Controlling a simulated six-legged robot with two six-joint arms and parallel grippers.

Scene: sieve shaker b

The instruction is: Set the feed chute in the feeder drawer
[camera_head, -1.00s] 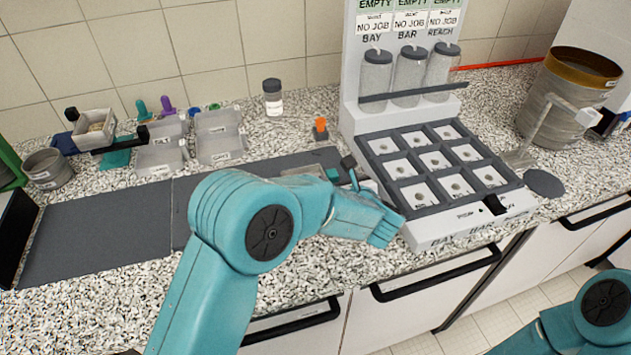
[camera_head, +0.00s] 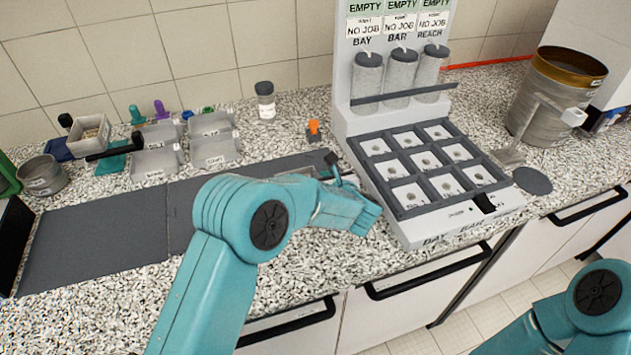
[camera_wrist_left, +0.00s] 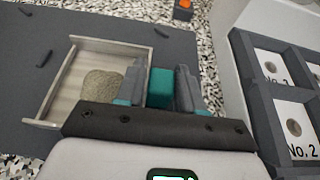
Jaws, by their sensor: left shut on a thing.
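A shallow pale tray with brown grains in it, which I take to be the feed chute (camera_wrist_left: 88,50), is at the left of the left wrist view. In the head view it (camera_head: 293,174) shows only in part, at the dark mat's right end. My left gripper (camera_wrist_left: 160,86) is shut on a teal block (camera_wrist_left: 159,96) beside the tray. The block looks like the tray's grip; the join is hidden. I cannot tell whether the tray touches the mat. In the head view my left gripper (camera_head: 326,174) is left of the nine-cell base (camera_head: 395,213). I cannot identify the feeder drawer.
A white panel (camera_head: 341,60) with several capped jars rises behind the nine-cell base. An orange-topped item (camera_head: 313,130) and a dark-capped bottle (camera_head: 265,100) stand behind the mat (camera_head: 95,225). Small open bins (camera_head: 158,160) are at the back left. A large metal container (camera_head: 545,105) is at right.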

